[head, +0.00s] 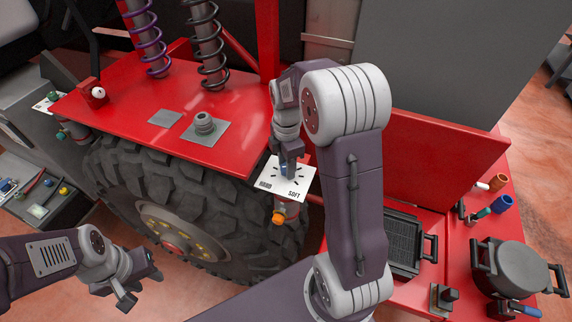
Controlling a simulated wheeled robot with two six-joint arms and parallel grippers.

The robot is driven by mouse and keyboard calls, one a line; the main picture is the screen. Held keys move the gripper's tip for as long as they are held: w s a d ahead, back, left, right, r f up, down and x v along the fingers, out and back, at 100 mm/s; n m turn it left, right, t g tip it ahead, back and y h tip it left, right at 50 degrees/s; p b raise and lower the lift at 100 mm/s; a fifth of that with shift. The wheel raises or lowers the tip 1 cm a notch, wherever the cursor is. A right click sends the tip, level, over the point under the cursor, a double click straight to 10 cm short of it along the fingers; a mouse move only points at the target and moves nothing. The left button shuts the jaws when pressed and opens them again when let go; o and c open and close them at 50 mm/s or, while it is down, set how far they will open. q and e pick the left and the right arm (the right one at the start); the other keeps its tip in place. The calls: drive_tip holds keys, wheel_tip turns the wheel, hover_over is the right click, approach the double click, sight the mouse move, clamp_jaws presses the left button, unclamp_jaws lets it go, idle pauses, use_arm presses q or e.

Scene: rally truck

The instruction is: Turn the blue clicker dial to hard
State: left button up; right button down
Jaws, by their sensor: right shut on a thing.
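The white dial card (294,183) hangs at the front right corner of the red panel, with "HARD" printed at its lower left and "SOFT" at its lower right. My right gripper (287,165) is over the card, shut on the blue clicker dial (284,172), which is mostly hidden by the fingers. Which mark the dial points to cannot be made out. An orange knob (278,218) sits on the fitting below the card. My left gripper (137,285) is empty and open, low at the left, away from the dial.
A big black tire (190,190) stands under the red panel (150,110). Two coil springs rise behind it. A second card with a fitting (47,102) is at the far left. At the right, a red surface holds a pot (512,268), a black tray (405,245) and small cups.

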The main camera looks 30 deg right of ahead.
drive_tip(key=shift+d+r, duration=0.1)
drive_tip(key=c, duration=0.9)
unclamp_jaws()
drive_tip(key=shift+d, duration=0.1)
wheel_tip(320, 180, up, 9)
drive_tip(key=shift+b, duration=1.25)
drive_tip(key=shift+s, duration=0.1)
